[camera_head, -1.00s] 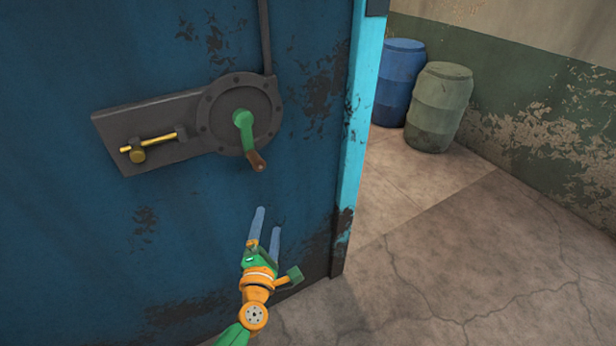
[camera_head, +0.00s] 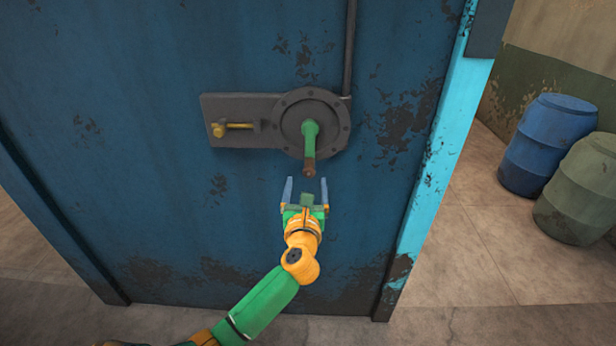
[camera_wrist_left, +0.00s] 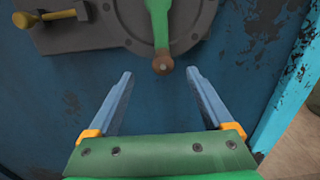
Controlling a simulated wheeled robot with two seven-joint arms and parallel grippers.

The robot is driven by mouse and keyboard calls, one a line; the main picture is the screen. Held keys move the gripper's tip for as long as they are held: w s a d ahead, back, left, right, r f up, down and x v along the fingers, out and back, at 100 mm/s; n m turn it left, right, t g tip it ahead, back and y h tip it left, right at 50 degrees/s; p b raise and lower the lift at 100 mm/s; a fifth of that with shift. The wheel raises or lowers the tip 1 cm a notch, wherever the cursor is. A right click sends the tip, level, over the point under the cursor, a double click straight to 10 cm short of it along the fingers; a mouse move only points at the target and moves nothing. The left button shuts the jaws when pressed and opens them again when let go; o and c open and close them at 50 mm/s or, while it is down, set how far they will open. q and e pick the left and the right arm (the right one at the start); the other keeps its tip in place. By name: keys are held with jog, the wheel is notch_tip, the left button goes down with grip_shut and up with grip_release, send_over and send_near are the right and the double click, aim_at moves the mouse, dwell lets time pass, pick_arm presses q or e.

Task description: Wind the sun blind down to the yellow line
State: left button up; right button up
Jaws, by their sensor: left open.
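A green crank (camera_head: 310,140) with a brown knob handle (camera_head: 309,167) hangs downward from a round grey plate (camera_head: 336,118) on the blue panel. My left gripper (camera_head: 305,182) is open and empty, with its two blue-grey fingers pointing up just below the handle. In the left wrist view the handle (camera_wrist_left: 163,64) shows beyond and between the fingertips (camera_wrist_left: 160,72), and no contact is visible. A yellow bolt (camera_head: 236,126) sits on the grey plate left of the crank. The sun blind and the yellow line are not in view. My right gripper is not in view.
The panel (camera_head: 150,200) has a light blue edge post (camera_head: 440,150) on its right. A blue barrel (camera_head: 545,145) and a grey-green barrel (camera_head: 582,190) stand at the right. The floor (camera_head: 480,265) between post and barrels is clear.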

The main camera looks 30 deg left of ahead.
aim_at(309, 174)
pick_arm(q)
jog(key=b+x, duration=0.2)
jog(key=x, duration=0.4)
jog(key=shift+w+d+f, duration=0.1)
jog(key=shift+w+d, duration=0.05)
jog(key=shift+w, duration=0.4)
jog(key=shift+c, duration=0.2)
grip_shut()
dwell(0.9)
